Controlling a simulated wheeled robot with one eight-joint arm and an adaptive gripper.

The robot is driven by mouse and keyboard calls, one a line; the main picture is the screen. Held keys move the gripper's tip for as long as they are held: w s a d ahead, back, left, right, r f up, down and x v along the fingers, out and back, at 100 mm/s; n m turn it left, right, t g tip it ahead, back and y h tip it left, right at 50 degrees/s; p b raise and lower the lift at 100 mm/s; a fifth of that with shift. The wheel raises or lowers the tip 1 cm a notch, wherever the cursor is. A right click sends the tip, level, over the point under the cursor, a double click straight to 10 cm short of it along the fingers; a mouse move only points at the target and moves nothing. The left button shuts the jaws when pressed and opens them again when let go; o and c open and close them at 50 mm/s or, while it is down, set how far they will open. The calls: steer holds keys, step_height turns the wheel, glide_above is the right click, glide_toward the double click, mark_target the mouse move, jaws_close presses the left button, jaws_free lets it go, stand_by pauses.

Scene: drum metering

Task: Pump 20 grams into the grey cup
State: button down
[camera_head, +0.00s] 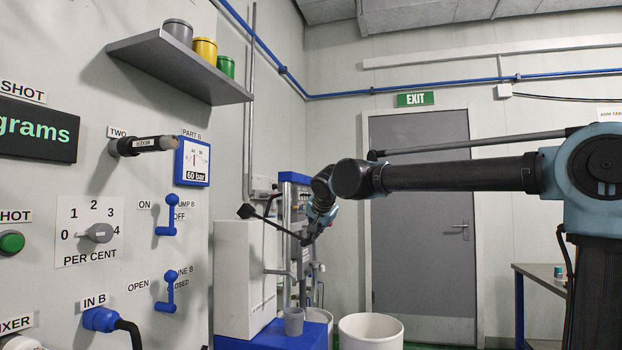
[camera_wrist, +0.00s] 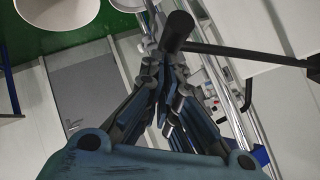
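A grey cup (camera_head: 293,321) stands on a blue stand at the front of the white cabinet, below the spout. Another grey cup (camera_head: 177,31) is on the wall shelf beside a yellow cup (camera_head: 204,49) and a green cup (camera_head: 225,67). A black lever (camera_head: 275,225) sticks out from the cabinet. My gripper (camera_head: 311,232) is at its free end. In the wrist view, the fingers (camera_wrist: 164,65) converge closely at the dark lever handle (camera_wrist: 179,31) and look shut on it; exact contact is partly hidden. The cup's contents cannot be seen.
The blue PUMP B lever (camera_head: 170,217) and LINE B lever (camera_head: 168,293) are on the left wall. The per cent dial (camera_head: 98,233) and cut-off grams display (camera_head: 36,130) are further left. White bins (camera_head: 370,331) stand on the floor. A bench (camera_head: 543,275) is at right.

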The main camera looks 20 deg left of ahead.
steer(key=shift+s+f, duration=0.1)
steer(key=shift+f, duration=0.2)
steer(key=s+d+r, duration=0.5)
steer(key=s+r, duration=0.1)
steer(key=r, duration=0.4)
steer(key=shift+s+d, duration=0.2)
steer(key=shift+d, duration=0.2)
steer(key=shift+r, duration=0.1)
stand_by(0.4)
steer(key=a+r+n+h, duration=0.1)
steer(key=a+r+h, duration=0.2)
steer(key=r, duration=1.6)
steer(key=shift+s+a+r+n, duration=0.15)
steer(key=shift+a+r+n, duration=0.2)
steer(key=shift+a+n, duration=0.05)
steer(key=shift+f, duration=0.1)
